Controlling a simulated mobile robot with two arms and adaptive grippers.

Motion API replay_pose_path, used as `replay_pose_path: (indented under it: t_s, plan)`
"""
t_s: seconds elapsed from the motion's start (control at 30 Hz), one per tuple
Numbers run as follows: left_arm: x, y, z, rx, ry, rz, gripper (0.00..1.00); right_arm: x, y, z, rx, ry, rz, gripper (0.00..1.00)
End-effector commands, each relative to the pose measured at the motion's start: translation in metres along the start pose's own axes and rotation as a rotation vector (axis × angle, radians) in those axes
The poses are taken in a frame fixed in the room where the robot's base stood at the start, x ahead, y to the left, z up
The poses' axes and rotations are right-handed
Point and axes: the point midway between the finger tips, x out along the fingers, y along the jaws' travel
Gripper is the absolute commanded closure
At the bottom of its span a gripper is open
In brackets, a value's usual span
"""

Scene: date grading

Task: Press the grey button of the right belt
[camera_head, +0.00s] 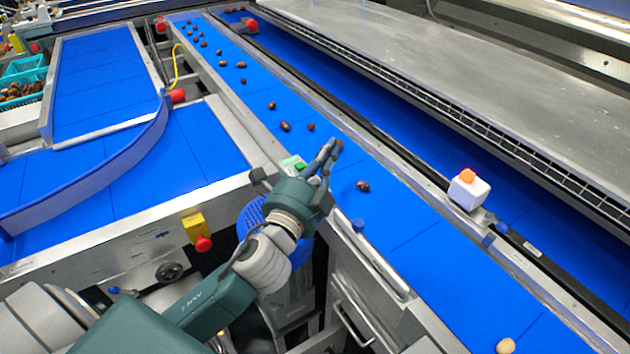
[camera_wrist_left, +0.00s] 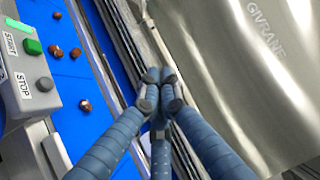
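A control box (camera_head: 293,163) with a green top part stands on the near rail of the long blue belt (camera_head: 400,215), partly behind my left arm. In the left wrist view the box (camera_wrist_left: 22,100) shows at the left, with a green START button (camera_wrist_left: 32,47) and a grey STOP button (camera_wrist_left: 45,84). My left gripper (camera_head: 332,150) is over the belt's near side, just right of the box. In the wrist view its fingers (camera_wrist_left: 160,80) are drawn together with nothing between them, apart from the grey button. My right gripper is out of view.
Brown dates (camera_head: 285,127) lie spaced along the belt, and a pale one (camera_head: 505,345) is at its near end. A white box with an orange top (camera_head: 467,190) stands on the far rail. A yellow box with a red button (camera_head: 198,230) is on the left frame.

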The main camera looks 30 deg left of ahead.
Motion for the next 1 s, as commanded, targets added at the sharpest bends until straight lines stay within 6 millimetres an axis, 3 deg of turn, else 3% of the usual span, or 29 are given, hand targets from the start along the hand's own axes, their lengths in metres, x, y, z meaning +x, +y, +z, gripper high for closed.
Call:
replay_pose_path:
  t_s: [0.1,0.27,0.37,0.47,0.57,0.7,0.83,0.97,1.0]
  plan:
    - [0.015,-0.048,-0.034,0.258,0.130,-0.177,1.00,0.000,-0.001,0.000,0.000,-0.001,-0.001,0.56]
    - [0.017,-0.093,-0.097,0.731,0.335,-0.448,1.00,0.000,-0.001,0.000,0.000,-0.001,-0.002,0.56]
    - [0.012,-0.092,-0.138,1.122,0.484,-0.623,1.00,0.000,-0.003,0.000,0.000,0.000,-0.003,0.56]
    - [0.010,-0.066,-0.156,1.520,0.630,-0.754,1.00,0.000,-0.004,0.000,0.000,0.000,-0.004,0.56]
    - [0.018,-0.025,-0.144,1.925,0.785,-0.827,1.00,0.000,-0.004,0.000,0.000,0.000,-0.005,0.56]
    - [0.035,0.020,-0.092,2.346,0.977,-0.820,1.00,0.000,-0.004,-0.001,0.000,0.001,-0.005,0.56]
    - [0.050,0.040,-0.036,2.616,1.133,-0.749,1.00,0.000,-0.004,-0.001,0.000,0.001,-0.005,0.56]
    - [0.059,0.048,0.015,2.794,1.262,-0.656,1.00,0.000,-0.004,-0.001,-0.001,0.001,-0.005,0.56]
    - [0.061,0.048,0.028,-2.769,-1.265,0.615,1.00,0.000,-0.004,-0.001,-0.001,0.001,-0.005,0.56]
